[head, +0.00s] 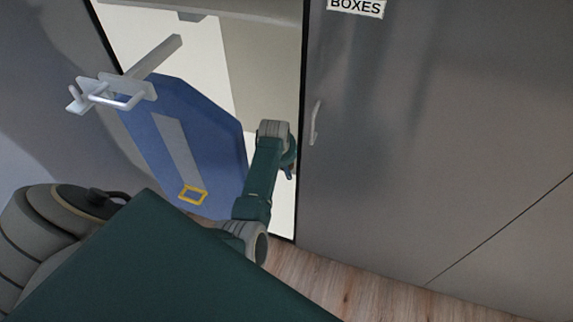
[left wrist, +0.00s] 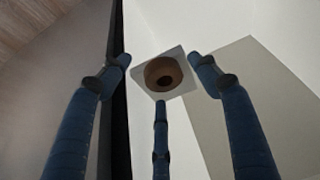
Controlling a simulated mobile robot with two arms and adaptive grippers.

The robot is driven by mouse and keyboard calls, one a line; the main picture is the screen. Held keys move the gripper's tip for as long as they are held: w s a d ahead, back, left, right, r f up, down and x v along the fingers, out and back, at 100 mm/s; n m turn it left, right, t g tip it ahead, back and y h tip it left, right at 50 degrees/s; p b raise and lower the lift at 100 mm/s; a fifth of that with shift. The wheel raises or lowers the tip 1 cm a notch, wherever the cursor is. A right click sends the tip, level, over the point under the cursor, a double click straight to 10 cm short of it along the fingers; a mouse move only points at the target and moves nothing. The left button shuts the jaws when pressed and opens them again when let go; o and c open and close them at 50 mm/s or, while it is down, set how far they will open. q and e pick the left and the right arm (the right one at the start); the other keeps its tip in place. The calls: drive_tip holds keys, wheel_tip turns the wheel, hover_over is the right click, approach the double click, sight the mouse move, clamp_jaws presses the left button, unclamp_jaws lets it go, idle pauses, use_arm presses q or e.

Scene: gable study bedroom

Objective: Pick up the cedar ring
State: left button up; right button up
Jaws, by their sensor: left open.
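The cedar ring (left wrist: 154,68) shows in the left wrist view as a thick brown ring with a dark hole. It lies on a small pale square plate (left wrist: 181,62). My left gripper (left wrist: 158,74) is open, its blue fingers spread around the view of the ring with nothing between them. Whether any finger touches the ring, I cannot tell. In the head view the left gripper (head: 289,174) is mostly hidden behind its own arm, at the opening beside the grey door. The ring does not show there. My right gripper is not in view.
A grey door (head: 430,130) with a handle (head: 315,122) and a BOXES label (head: 357,7) stands right of the opening. A blue ironing board (head: 215,140) leans to the left, near a white wall bracket (head: 112,92). Wooden floor (head: 320,280) is clear in front.

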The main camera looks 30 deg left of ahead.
use_arm(q)
drive_tip(key=shift+w+a+f, duration=0.1)
drive_tip(key=shift+w+f, duration=0.1)
drive_tip(key=shift+f, duration=0.3)
drive_tip(key=c, duration=0.9)
